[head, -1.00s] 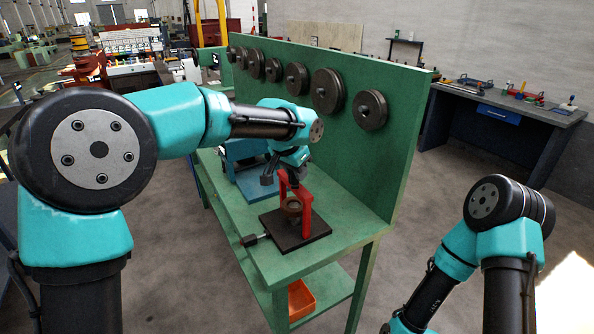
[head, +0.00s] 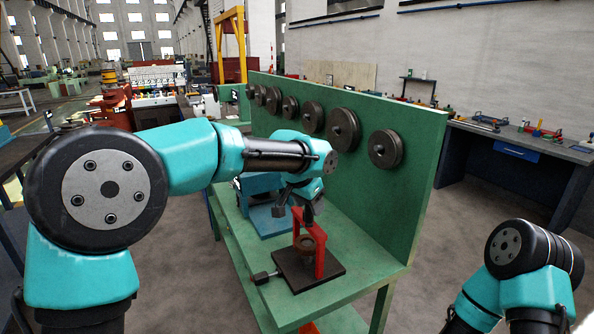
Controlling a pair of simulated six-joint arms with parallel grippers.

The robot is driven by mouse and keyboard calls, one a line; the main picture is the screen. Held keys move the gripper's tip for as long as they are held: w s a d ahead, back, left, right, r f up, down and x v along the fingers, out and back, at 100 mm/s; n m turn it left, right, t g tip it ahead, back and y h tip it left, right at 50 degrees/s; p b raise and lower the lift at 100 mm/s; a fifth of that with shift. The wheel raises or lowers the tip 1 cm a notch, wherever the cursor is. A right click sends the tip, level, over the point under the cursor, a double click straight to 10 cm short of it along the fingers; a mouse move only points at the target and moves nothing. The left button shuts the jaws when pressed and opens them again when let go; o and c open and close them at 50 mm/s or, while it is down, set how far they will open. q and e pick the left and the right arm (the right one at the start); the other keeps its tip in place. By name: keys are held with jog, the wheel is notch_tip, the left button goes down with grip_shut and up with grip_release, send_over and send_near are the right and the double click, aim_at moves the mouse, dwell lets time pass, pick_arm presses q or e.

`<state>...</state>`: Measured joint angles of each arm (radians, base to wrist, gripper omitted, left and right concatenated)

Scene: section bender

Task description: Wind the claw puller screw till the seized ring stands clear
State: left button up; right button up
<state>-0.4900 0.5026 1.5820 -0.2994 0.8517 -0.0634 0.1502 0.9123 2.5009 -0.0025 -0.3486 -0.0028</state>
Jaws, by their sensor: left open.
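The red claw puller (head: 319,258) stands upright on a dark base plate (head: 331,277) on the green bench. A brown ring (head: 306,243) sits between its legs. My left gripper (head: 294,211) is open at the top of the puller, pointing down. One finger is left of the puller and the other is close to its top. The screw is not clearly made out behind the gripper, and I cannot tell whether the fingers touch it. My right gripper is outside the view; only part of my right arm shows at lower right.
A small dark block on a rod (head: 263,278) sticks out left of the base plate. A blue machine (head: 272,220) stands behind the puller. The green back panel (head: 380,195) carries several round dark discs (head: 343,130). The bench front right is bare.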

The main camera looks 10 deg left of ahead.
pick_arm(q)
jog(key=v, duration=1.5)
jog(key=shift+r, duration=0.2)
